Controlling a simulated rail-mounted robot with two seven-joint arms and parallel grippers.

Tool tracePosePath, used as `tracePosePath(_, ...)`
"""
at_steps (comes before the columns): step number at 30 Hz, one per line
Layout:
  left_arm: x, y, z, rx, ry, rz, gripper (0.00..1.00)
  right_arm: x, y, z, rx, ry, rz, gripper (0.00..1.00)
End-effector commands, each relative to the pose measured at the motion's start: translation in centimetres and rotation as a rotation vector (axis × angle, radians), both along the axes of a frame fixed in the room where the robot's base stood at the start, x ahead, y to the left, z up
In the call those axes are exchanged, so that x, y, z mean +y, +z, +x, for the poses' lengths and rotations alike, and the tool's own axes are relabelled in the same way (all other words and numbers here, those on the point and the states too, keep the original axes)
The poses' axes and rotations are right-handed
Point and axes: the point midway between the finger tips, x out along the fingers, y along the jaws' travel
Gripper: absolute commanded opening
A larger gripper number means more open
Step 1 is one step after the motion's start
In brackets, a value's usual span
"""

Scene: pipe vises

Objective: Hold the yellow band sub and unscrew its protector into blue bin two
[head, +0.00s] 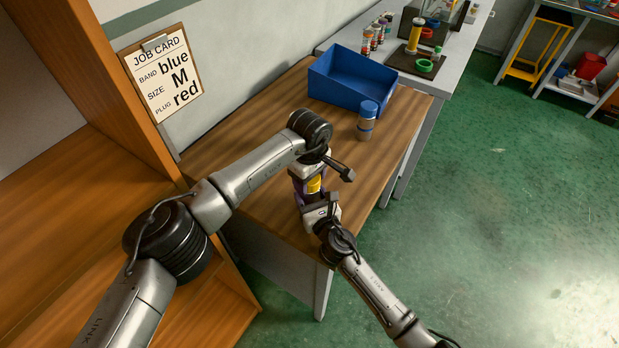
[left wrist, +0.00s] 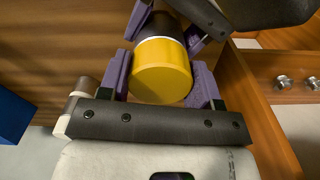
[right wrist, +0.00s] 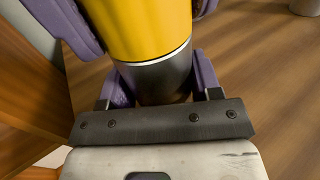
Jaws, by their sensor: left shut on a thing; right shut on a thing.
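The yellow band sub (head: 315,184) is held between my two grippers above the near part of the wooden bench. Its wide yellow end part, which looks like the protector (left wrist: 162,70), sits between the purple fingers of my left gripper (head: 305,174). Its dark grey body (right wrist: 160,78) sits between the fingers of my right gripper (head: 312,200), beyond a thin silver ring. Both grippers are shut on it, close together. Whether the yellow part has turned or loosened cannot be told. A blue bin (head: 345,92) stands open at the bench's far end; no number shows on it.
A grey sub with a blue cap (head: 367,118) stands upright in front of the bin. A grey table (head: 420,80) beyond holds several capped pieces and a dark stand. A job card (head: 165,72) hangs on the wall. Bare bench (head: 225,150) lies left of the grippers.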

Motion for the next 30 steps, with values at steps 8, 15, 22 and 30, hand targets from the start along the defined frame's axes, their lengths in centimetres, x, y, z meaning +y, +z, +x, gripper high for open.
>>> tracePosePath(8,0.01,0.09,0.01,-0.001,0.568,0.001,0.3,0.01,-0.04,-0.01,0.001,0.0,0.0,0.0)
tracePosePath(15,-0.01,0.13,0.02,-0.001,1.067,-0.001,0.3,0.01,-0.04,-0.01,0.001,0.0,0.0,0.0)
tracePosePath(22,0.01,0.11,0.0,0.0,1.547,0.0,0.3,0.01,-0.04,-0.01,0.001,0.0,0.0,0.0)
tracePosePath(30,-0.01,0.16,0.01,0.0,2.111,-0.001,0.3,0.01,-0.05,-0.01,0.001,0.0,0.0,0.0)
